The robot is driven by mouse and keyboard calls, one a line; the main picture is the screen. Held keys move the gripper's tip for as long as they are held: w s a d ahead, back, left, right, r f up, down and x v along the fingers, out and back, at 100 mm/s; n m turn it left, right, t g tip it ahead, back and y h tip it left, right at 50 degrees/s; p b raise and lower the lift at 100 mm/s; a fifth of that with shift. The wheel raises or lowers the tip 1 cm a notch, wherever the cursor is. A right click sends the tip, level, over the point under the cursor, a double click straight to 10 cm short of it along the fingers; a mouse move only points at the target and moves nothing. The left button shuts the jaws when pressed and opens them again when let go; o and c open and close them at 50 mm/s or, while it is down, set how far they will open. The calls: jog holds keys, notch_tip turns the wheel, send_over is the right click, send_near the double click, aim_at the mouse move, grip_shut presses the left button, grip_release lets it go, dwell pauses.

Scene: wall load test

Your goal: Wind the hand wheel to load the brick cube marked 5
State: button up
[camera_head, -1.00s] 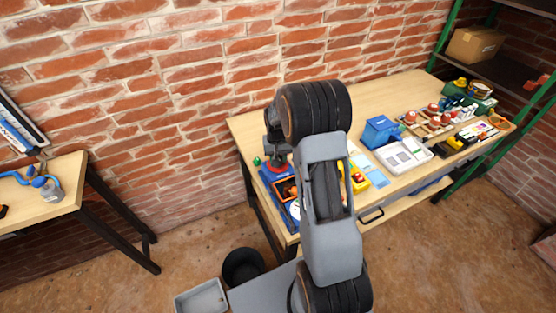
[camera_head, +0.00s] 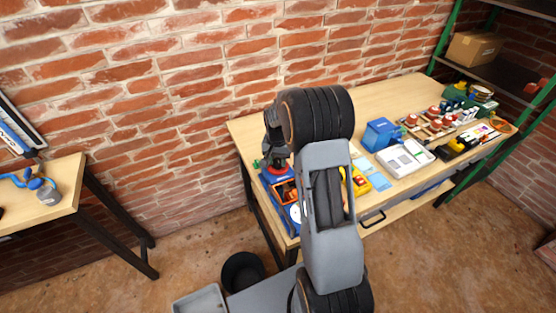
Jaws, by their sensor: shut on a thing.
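A blue test rig (camera_head: 268,186) stands at the left end of the long wooden table. It carries a red hand wheel (camera_head: 278,171), an orange-brown block (camera_head: 287,190) inside its frame, and a white round dial (camera_head: 295,212). My dark gripper (camera_head: 275,163) points down onto the red wheel and is shut on it. The fingertips are small and partly dark, so the exact grip is hard to see. My arm hides the right side of the rig. No mark 5 can be read on the block.
A blue box (camera_head: 380,134), a white tray (camera_head: 405,158), a yellow case (camera_head: 360,182) and several red-topped parts (camera_head: 433,112) stand farther right on the table. A side table (camera_head: 45,200) is at left. A brick wall rises behind. A black bucket (camera_head: 242,270) stands on the floor.

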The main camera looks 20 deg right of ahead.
aim_at(278, 170)
jog(key=o, duration=0.9)
notch_tip(278, 170, up, 14)
jog(key=shift+w+a+f+b, duration=0.1)
jog(key=shift+b, duration=0.35)
dwell(0.4)
jog(key=s+a+n+t, duration=0.1)
jog(key=s+a+n, duration=0.1)
jog(key=s, duration=0.5)
jog(key=s+a+r+n+t, duration=0.1)
jog(key=s+a+n, duration=0.2)
jog(key=s, duration=0.4)
jog(key=s+a+r+n+t, duration=0.1)
jog(key=s+a+n+t, duration=0.1)
jog(key=s+a, duration=0.3)
jog(key=shift+s+a, duration=0.1)
jog(key=shift+s, duration=0.9)
